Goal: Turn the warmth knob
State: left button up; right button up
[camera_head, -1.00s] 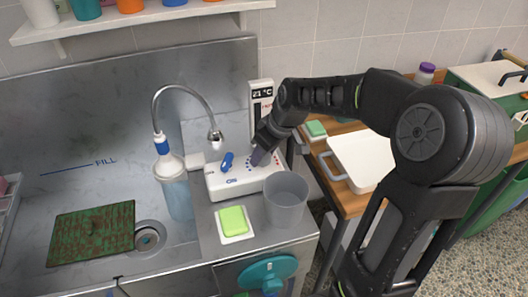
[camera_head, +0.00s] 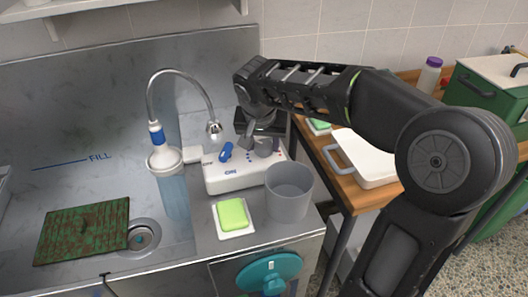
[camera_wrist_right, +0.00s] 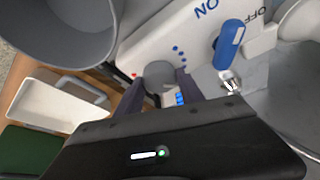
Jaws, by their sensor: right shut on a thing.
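The warmth knob is a round grey knob (camera_wrist_right: 159,72) on the sloping white control box (camera_head: 222,183), beside an arc of blue and red dots. My right gripper (camera_wrist_right: 157,92) is over the box, shut on the knob, with one dark finger on each side of it. In the head view the gripper (camera_head: 256,143) comes down on the knob from behind, and the arm partly hides it. A blue lever (camera_head: 226,152) stands left of the knob by the ON and OFF marks; it also shows in the wrist view (camera_wrist_right: 229,43). My left gripper is out of view.
A grey cup (camera_head: 289,194) stands in front of the box, next to a green sponge (camera_head: 232,214). A white tray (camera_head: 365,160) lies on the wooden table at right.

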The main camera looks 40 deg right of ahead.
jog(key=shift+a+f+m+g+h+b, duration=0.1)
jog(key=shift+m+g+h+b, duration=0.1)
jog(key=shift+m+b, duration=0.3)
jog(key=shift+f+m+g+h+b, duration=0.1)
jog(key=shift+m+g+b, duration=0.1)
jog(key=shift+m, duration=0.5)
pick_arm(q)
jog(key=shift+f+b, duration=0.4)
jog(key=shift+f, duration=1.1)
pick_arm(e)
jog(key=shift+r+m+g, duration=0.1)
jog(key=shift+m+g, duration=0.2)
jog(key=shift+m, duration=0.5)
jog(key=o, duration=1.4)
jog(key=shift+w, duration=0.1)
jog(key=shift+r, duration=0.1)
